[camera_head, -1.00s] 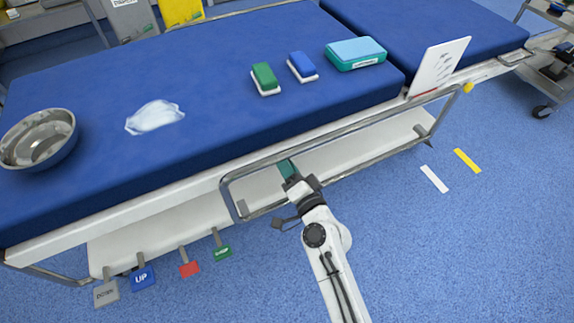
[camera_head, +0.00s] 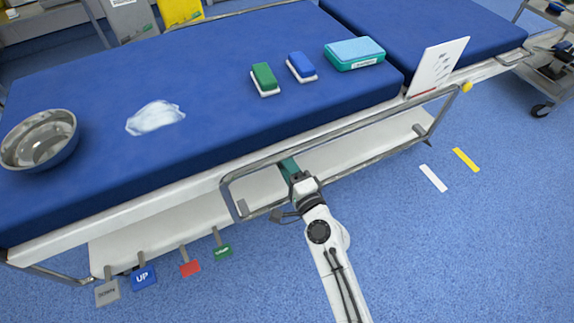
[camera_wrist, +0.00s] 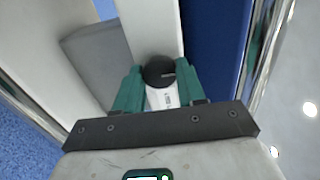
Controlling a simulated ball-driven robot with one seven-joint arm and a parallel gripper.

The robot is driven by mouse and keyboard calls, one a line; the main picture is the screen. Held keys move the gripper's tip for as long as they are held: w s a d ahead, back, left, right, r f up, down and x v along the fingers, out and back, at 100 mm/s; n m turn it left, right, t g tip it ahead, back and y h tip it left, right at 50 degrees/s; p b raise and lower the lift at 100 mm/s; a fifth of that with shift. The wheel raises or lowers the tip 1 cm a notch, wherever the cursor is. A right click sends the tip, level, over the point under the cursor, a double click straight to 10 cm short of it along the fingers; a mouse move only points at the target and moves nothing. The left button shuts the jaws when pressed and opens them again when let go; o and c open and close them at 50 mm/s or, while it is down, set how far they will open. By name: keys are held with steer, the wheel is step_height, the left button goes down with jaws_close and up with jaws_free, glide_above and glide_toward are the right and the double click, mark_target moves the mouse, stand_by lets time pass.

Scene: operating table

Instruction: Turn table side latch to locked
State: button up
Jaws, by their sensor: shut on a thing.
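The table side latch shows in the wrist view as a short white piece with a black round end (camera_wrist: 160,72), sitting between my two green fingers. My gripper (camera_wrist: 159,90) is shut on it, with one finger on each side. In the head view my gripper (camera_head: 288,167) reaches in at the table's side, within the metal side rail (camera_head: 232,183). The latch itself is hidden there by my gripper and wrist. I cannot read its locked or unlocked position.
The blue operating table (camera_head: 210,125) carries a steel bowl (camera_head: 40,140), a white cloth (camera_head: 155,117), a green brush (camera_head: 264,78), a blue brush (camera_head: 301,66) and a teal box (camera_head: 354,53). Several coloured pedals, including a blue one (camera_head: 143,278), hang below left.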

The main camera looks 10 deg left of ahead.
steer(key=shift+w+d+f, duration=0.15)
steer(key=shift+d+f, duration=0.05)
steer(key=shift+d, duration=0.1)
steer(key=o, duration=1.1)
steer(key=shift+a+r, duration=0.1)
steer(key=shift+a, duration=0.05)
steer(key=shift+c, duration=0.2)
steer(key=v, duration=1.1)
steer(key=shift+w, duration=0.1)
